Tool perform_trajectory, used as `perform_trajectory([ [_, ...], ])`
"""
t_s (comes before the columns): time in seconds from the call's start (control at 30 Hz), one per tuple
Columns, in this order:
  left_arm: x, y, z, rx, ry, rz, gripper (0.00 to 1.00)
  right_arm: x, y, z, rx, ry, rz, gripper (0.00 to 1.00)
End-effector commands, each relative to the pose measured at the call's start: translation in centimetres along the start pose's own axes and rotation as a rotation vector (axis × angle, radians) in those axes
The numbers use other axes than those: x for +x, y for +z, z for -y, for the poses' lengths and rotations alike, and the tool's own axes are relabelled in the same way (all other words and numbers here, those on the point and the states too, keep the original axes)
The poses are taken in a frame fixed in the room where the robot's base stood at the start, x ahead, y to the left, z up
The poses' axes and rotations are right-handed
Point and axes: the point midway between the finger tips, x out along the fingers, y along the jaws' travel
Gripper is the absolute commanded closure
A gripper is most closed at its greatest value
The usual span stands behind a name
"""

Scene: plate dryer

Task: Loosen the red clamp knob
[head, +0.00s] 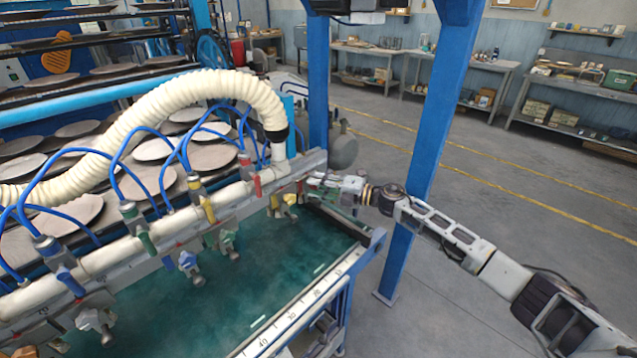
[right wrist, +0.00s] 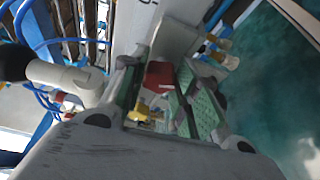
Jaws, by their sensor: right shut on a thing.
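The red clamp knob (right wrist: 158,75) shows in the right wrist view between the two green-padded fingers of my right gripper (right wrist: 160,88). The gripper is shut on it. In the head view my right gripper (head: 314,184) is at the right end of the grey rail, and the fingers mostly hide the knob there. My left gripper is not in view.
A white pipe manifold (head: 115,252) with coloured valves and blue hoses runs along the rail. A thick cream hose (head: 190,88) arches over it. A green-blue table (head: 220,300) lies in front. A blue post (head: 425,150) stands close to my right arm.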

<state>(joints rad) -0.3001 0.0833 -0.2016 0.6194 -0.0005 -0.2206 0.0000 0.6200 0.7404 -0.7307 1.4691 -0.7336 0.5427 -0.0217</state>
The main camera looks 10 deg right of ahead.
Motion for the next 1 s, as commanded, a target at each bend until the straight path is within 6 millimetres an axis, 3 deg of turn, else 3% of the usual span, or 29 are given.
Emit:
perform_trajectory([
  [0.17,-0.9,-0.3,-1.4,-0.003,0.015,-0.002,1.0,0.0,0.0,-0.1,-0.092,-0.041,0.0,0.93],
  [0.8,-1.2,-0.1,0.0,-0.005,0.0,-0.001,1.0,0.0,-0.1,0.1,-0.16,-0.069,-0.001,0.93],
  [0.83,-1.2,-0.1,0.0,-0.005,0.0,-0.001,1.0,0.0,-0.1,0.1,-0.16,-0.069,-0.001,0.68],
  [1.0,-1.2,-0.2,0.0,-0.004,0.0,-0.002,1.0,0.0,-0.1,0.1,-0.159,-0.068,-0.001,0.47],
])
